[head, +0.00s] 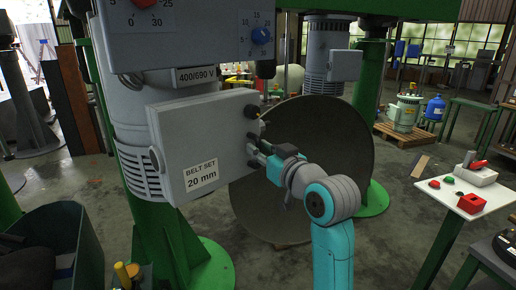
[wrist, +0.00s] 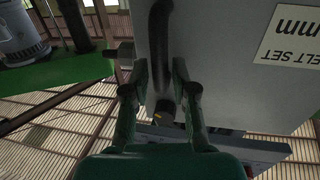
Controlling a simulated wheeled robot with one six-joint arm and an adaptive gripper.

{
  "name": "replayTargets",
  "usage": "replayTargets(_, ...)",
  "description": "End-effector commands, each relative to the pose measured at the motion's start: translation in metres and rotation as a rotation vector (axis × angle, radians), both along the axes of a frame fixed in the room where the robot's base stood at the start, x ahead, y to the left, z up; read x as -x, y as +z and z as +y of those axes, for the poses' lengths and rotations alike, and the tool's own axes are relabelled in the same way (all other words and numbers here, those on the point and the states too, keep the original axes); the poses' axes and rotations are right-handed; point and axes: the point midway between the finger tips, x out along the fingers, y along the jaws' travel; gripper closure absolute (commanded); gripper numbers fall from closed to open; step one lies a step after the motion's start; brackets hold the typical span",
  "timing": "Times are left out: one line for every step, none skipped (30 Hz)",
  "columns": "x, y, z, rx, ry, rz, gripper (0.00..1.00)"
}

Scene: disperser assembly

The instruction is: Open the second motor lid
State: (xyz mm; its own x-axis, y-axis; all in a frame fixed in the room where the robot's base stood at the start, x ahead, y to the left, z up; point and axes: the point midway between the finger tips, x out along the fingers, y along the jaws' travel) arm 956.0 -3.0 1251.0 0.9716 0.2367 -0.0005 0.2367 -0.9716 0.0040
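A grey motor housing (head: 143,160) stands on a green column at the left of the head view. Its front box cover (head: 215,140) carries a label reading "BELT SET 20 mm" and looks shut. The cover shows in the wrist view (wrist: 230,60) with the label upside down. My gripper (head: 256,152) is at the cover's right edge. In the wrist view its two fingers (wrist: 159,75) stand on either side of a dark curved bar (wrist: 161,35). I cannot tell whether they grip it. A second motor (head: 326,55) stands behind.
A large dark disc (head: 335,150) is behind my arm. A dark green bin (head: 62,240) is at lower left. A white table (head: 455,197) with red parts is at right. Open floor lies between.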

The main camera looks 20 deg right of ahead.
Motion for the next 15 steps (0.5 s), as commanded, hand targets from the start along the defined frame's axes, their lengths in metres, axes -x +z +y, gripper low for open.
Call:
replayTargets(-0.0046, 0.0000, 0.0015, 0.000, 0.001, 0.000, 0.73)
replayTargets(-0.0065, 0.0001, 0.0021, 0.000, 0.000, 0.000, 0.73)
replayTargets(-0.0087, 0.0000, 0.0026, 0.000, 0.000, 0.000, 0.73)
replayTargets(-0.0101, -0.0003, 0.0030, 0.000, 0.000, 0.000, 0.73)
replayTargets(-0.0111, -0.0004, 0.0031, 0.000, 0.000, 0.000, 0.73)
replayTargets(-0.0121, -0.0005, 0.0033, 0.000, 0.000, 0.001, 0.73)
replayTargets(-0.0125, -0.0005, 0.0033, 0.000, 0.000, 0.001, 0.73)
replayTargets(-0.0127, -0.0005, 0.0034, 0.000, 0.000, 0.001, 0.73)
replayTargets(-0.0128, -0.0005, 0.0034, 0.000, 0.000, 0.000, 0.73)
replayTargets(-0.0128, -0.0005, 0.0034, 0.000, 0.000, 0.000, 0.73)
replayTargets(-0.0127, -0.0005, 0.0034, 0.000, 0.000, 0.000, 0.73)
replayTargets(-0.0126, -0.0004, 0.0034, 0.000, 0.000, 0.000, 0.73)
replayTargets(-0.0126, -0.0004, 0.0034, 0.000, 0.000, 0.000, 0.73)
replayTargets(-0.0125, -0.0004, 0.0033, 0.000, 0.000, 0.000, 0.73)
replayTargets(-0.0125, -0.0004, 0.0032, 0.000, 0.000, 0.000, 0.83)
